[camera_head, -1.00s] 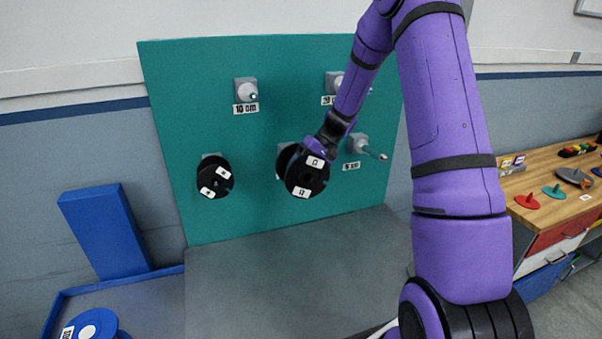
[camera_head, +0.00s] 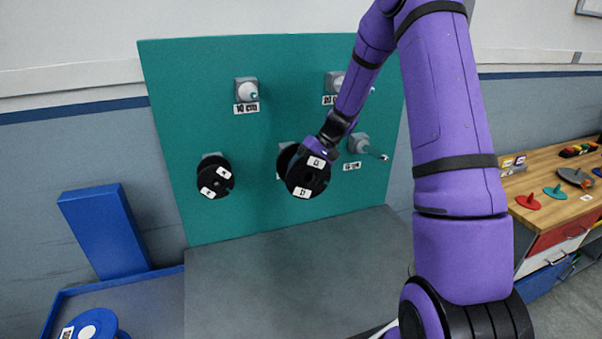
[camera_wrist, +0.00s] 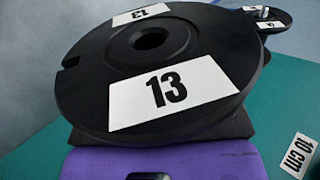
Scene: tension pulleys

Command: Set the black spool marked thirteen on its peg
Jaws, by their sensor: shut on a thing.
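The black spool marked 13 (camera_head: 308,176) is in my gripper (camera_head: 316,152), in front of the lower middle of the teal board (camera_head: 250,215). In the wrist view the spool (camera_wrist: 90,75) fills the picture, with two white "13" labels and an open centre hole. My purple gripper (camera_wrist: 160,162) is shut on its rim. The spool overlaps a grey peg base on the board, and the peg itself is hidden behind it. I cannot tell whether the spool is around the peg.
Another black spool (camera_head: 215,177) hangs at the board's lower left. Free pegs stand at upper left (camera_head: 248,90), upper right (camera_head: 335,82) and right (camera_head: 364,145). A blue spool (camera_head: 92,325) lies in a blue tray at lower left. A wooden bench (camera_head: 560,180) stands at right.

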